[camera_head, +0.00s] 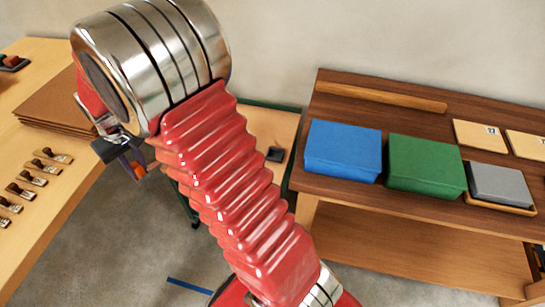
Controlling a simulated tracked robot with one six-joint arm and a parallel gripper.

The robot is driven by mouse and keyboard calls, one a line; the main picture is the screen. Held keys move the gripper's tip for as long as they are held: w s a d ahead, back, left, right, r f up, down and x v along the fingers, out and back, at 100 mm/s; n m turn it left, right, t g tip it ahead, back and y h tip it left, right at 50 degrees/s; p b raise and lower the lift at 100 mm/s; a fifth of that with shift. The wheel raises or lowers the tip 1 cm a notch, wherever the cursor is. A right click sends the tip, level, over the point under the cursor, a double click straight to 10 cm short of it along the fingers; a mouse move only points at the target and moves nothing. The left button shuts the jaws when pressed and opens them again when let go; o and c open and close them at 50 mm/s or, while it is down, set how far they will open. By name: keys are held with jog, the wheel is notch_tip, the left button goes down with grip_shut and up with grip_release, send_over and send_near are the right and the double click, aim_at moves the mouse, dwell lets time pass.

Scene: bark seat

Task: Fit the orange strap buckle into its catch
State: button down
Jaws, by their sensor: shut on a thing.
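My gripper (122,149) is at the left, below the big metal joint of my arm, and its dark fingers point down. It is shut on the orange strap buckle (138,170), of which only a small orange part shows beneath the fingers. The gripper and buckle appear in front of the gap between the left table and the pale wooden surface behind my arm. A small dark block (275,155) lies on that pale surface, to the right of my arm; I cannot tell whether it is the catch. My arm hides much of the middle.
The left table (55,75) carries stacked brown sheets (50,112) and several small dark-handled tools. At right, a dark wooden bench (345,92) holds a blue box (343,148), a green box (425,165) and a grey box (500,184). Grey floor lies between.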

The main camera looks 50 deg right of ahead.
jog(key=s+d+f+m, duration=0.2)
jog(key=d+f+m, duration=0.1)
jog(key=d, duration=0.9)
jog(key=s+d+f+m+h, duration=0.1)
jog(key=s+d+f+m, duration=0.2)
jog(key=d, duration=0.9)
jog(key=s+d+f+m, duration=0.1)
jog(key=d+f+m, duration=0.25)
jog(key=d, duration=0.85)
jog(key=s+d+f+m, duration=0.3)
jog(key=s+d+f, duration=0.2)
jog(key=d, duration=0.6)
jog(key=s, duration=0.2)
jog(key=shift+s+d+g, duration=0.35)
jog(key=shift+s+g, duration=0.05)
jog(key=shift+f, duration=0.15)
notch_tip(320, 180, down, 6)
jog(key=shift+f, duration=1.85)
jog(key=shift+f, duration=0.35)
